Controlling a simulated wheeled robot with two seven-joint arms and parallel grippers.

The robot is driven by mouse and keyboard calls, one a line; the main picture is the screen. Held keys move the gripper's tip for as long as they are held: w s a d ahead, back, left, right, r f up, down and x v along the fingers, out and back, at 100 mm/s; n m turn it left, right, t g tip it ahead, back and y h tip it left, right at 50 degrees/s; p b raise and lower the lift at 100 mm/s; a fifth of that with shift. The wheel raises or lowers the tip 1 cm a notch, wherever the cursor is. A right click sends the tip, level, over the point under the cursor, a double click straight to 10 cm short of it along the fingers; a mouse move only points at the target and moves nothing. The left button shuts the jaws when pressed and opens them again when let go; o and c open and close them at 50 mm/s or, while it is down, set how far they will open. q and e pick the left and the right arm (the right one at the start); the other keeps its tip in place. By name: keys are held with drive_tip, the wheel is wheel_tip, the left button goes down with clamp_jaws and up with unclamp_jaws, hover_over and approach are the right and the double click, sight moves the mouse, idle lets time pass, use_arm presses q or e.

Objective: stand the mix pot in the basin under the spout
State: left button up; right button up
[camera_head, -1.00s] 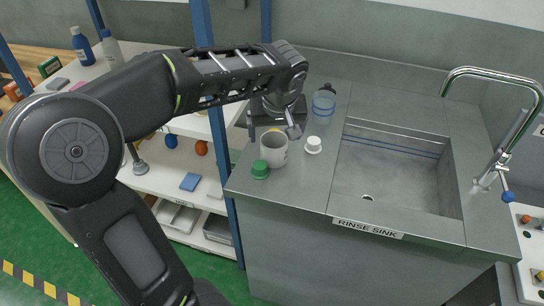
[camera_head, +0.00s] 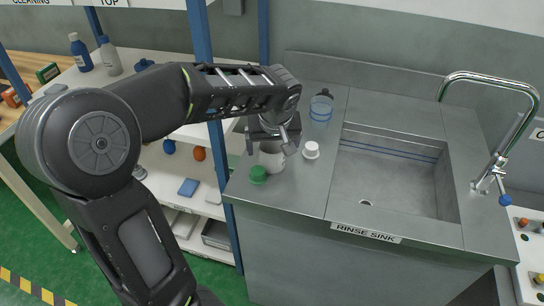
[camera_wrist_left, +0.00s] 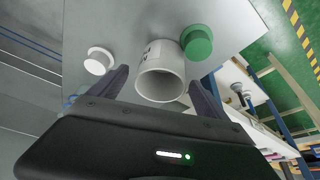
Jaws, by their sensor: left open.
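The mix pot looks to be the grey-white cup (camera_head: 272,160) standing upright on the counter left of the sink. It also shows in the left wrist view (camera_wrist_left: 162,72), with dark marks on its side. My left gripper (camera_head: 270,148) is open just over the pot. In the wrist view its two fingers lie on either side of the pot, and I see no grip on it. The steel basin (camera_head: 375,190) is to the right and looks empty. The spout (camera_head: 534,88) is a tall curved chrome tap at the basin's right. My right gripper is out of view.
A green cap (camera_head: 258,175) stands close in front of the pot and a white cap (camera_head: 311,150) to its right. A clear blue-banded jar (camera_head: 321,106) stands behind. A blue post (camera_head: 222,130) and a shelf (camera_head: 60,120) are at the left.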

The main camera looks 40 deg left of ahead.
sight(271, 152)
use_arm(q)
drive_tip(key=x, duration=0.3)
drive_tip(key=shift+a+f, duration=0.1)
drive_tip(key=shift+f, duration=0.3)
drive_tip(key=shift+c, duration=0.2)
drive_tip(key=c, duration=1.6)
drive_tip(key=shift+o, duration=0.2)
wheel_tip(271, 152, up, 10)
